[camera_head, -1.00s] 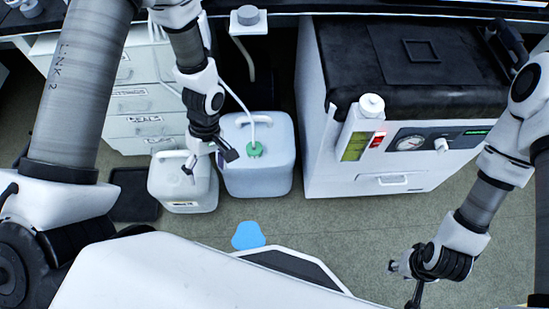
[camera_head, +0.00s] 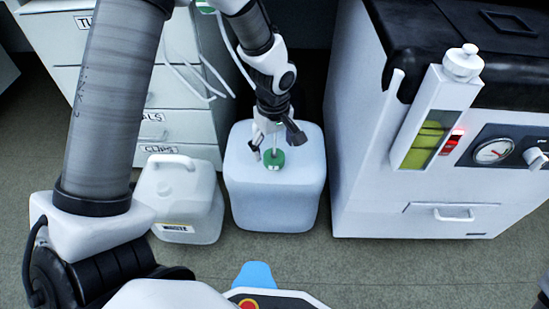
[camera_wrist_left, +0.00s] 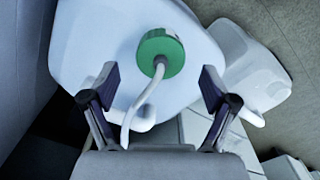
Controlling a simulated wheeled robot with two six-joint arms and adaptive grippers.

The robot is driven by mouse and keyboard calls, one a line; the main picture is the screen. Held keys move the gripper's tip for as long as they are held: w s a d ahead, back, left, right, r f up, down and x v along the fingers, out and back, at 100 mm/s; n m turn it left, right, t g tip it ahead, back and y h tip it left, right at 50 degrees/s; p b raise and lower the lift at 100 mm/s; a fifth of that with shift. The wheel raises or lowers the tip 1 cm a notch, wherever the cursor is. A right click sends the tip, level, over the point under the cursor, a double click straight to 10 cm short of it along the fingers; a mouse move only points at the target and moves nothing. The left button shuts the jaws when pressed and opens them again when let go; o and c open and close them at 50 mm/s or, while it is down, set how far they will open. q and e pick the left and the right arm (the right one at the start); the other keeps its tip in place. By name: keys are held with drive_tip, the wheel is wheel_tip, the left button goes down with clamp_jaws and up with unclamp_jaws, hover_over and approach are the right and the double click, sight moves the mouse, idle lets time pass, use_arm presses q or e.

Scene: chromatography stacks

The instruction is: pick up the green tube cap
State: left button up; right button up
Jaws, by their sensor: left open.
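The green tube cap (camera_head: 274,160) sits on top of a large pale jug (camera_head: 272,205), with a white tube rising from it. My left gripper (camera_head: 274,144) is open just above the cap in the head view, with its fingers to either side of the tube. In the left wrist view, the round green cap (camera_wrist_left: 161,54) lies ahead of and between the two open fingers (camera_wrist_left: 160,84), and the white tube bends back from its middle toward the gripper. The fingers do not appear to touch the cap. My right gripper is out of view.
A smaller white canister with a handle (camera_head: 188,205) stands left of the jug. White drawers (camera_head: 180,125) are behind it. A white machine with a gauge (camera_head: 400,200) stands close on the right. Loose tubing hangs near my left arm. Floor is clear in front.

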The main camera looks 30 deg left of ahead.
use_arm(q)
wheel_tip(320, 180, down, 2)
drive_tip(key=shift+f, duration=0.25)
drive_tip(key=shift+r, duration=0.15)
drive_tip(key=shift+c, duration=0.7)
drive_tip(key=c, duration=1.1)
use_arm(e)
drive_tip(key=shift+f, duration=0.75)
use_arm(q)
drive_tip(key=shift+c, duration=0.2)
